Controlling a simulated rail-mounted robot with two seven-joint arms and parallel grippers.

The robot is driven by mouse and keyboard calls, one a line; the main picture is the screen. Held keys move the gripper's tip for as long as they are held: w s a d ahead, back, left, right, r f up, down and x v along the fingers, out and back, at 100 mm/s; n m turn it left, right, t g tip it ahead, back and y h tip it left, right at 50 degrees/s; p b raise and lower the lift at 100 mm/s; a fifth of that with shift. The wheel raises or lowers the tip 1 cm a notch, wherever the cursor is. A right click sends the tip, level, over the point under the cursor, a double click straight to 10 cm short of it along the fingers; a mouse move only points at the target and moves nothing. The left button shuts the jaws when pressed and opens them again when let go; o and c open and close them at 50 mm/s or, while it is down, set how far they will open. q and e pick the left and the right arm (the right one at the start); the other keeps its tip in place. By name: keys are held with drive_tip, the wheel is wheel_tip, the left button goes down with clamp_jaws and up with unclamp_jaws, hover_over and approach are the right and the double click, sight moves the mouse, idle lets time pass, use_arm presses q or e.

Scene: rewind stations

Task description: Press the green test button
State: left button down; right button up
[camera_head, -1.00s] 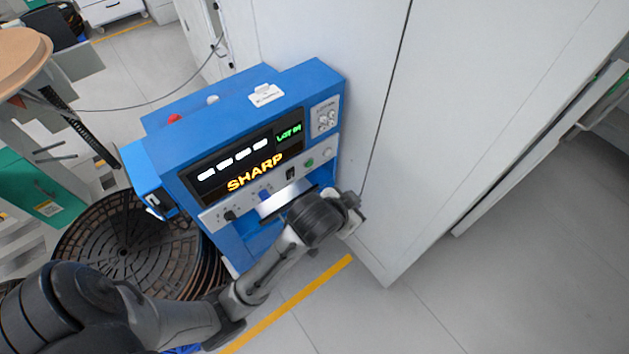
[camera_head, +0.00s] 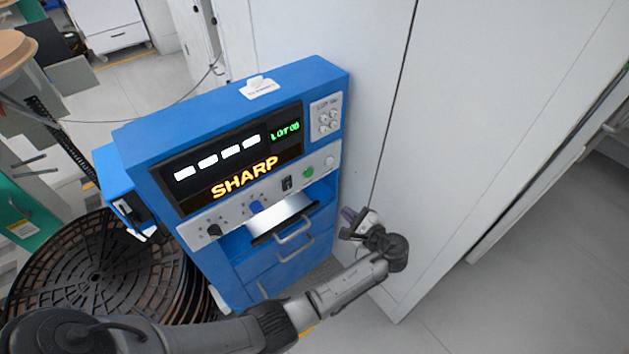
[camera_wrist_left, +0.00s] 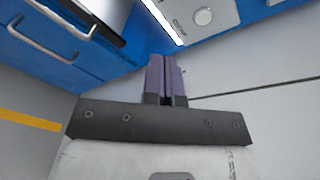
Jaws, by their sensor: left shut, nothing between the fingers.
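The green test button (camera_head: 308,172) is a small round green knob on the grey control strip of the blue machine (camera_head: 146,150), in the head view. A white round button (camera_head: 329,161) sits to its right and a dark switch to its left. My left gripper (camera_head: 347,215) is below and to the right of the green button, apart from the machine's front. It is shut and empty; its purple fingertips also show in the left wrist view (camera_wrist_left: 166,75). That view shows a whitish round button (camera_wrist_left: 203,16) at the top; the green one is not visible there. My right gripper is not in view.
Drawer handles (camera_head: 293,247) stick out from the machine's lower front. A tall white cabinet (camera_head: 470,110) stands close on the right. Black round reels (camera_head: 95,265) are stacked at the left. Floor is open at the lower right.

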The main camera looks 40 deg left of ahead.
sight(310, 174)
use_arm(q)
drive_tip(key=shift+s+a+r+m+g+y, duration=0.1)
drive_tip(key=shift+r+m+y, duration=0.25)
drive_tip(key=shift+m, duration=0.95)
drive_tip(key=shift+s+a+r+m+g+y, duration=0.15)
drive_tip(key=shift+r+m+y, duration=0.2)
drive_tip(key=shift+m, duration=0.95)
drive_tip(key=shift+s+a+r+m+g+y, duration=0.1)
drive_tip(key=shift+r+m+y, duration=0.25)
drive_tip(key=shift+m, duration=0.95)
drive_tip(key=shift+f, duration=0.1)
drive_tip(key=a+b, duration=0.1)
drive_tip(key=a, duration=0.3)
drive_tip(key=w+a+b, duration=0.1)
drive_tip(key=a, duration=0.4)
drive_tip(key=a+b, duration=0.1)
drive_tip(key=a, duration=0.3)
drive_tip(key=shift+w+a+b, duration=0.3)
drive_tip(key=shift+w+b, duration=0.05)
drive_tip(key=shift+w, duration=0.05)
drive_tip(key=shift+a, duration=0.1)
